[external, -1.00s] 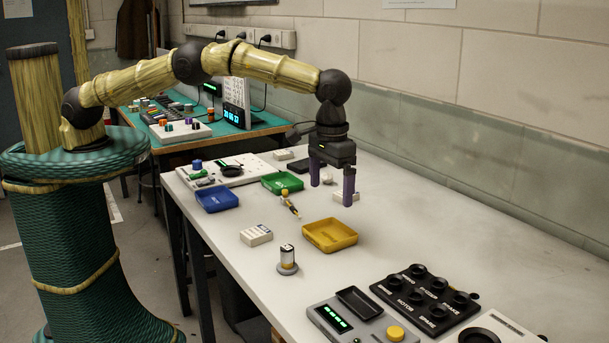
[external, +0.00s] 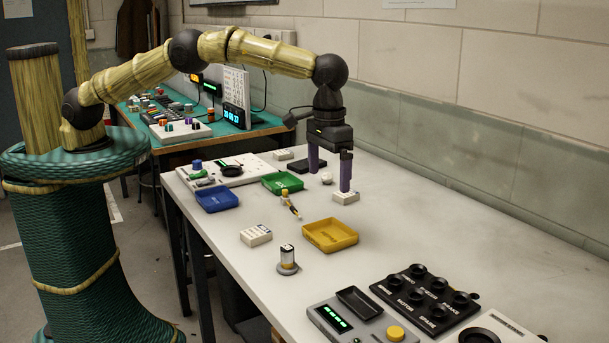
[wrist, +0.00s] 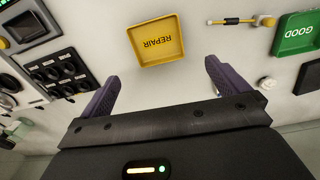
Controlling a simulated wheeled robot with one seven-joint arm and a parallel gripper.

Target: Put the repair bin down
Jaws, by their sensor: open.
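The repair bin (external: 330,246) is a shallow yellow square tray lying flat on the white bench. In the wrist view the yellow bin (wrist: 141,56) shows its REPAIR label and looks empty. My gripper (external: 329,176) is open and empty, fingers pointing down, above the bench behind the bin in the external view. The wrist view shows both purple fingers (wrist: 160,78) spread wide, with the bin beyond them and apart from them.
A green GOOD bin (external: 282,190) and a blue bin (external: 217,208) stand to the left. A small white block (external: 345,198) lies below my right finger. A small tool (external: 290,204) lies beside the yellow bin. A black knob panel (external: 425,297) sits front right.

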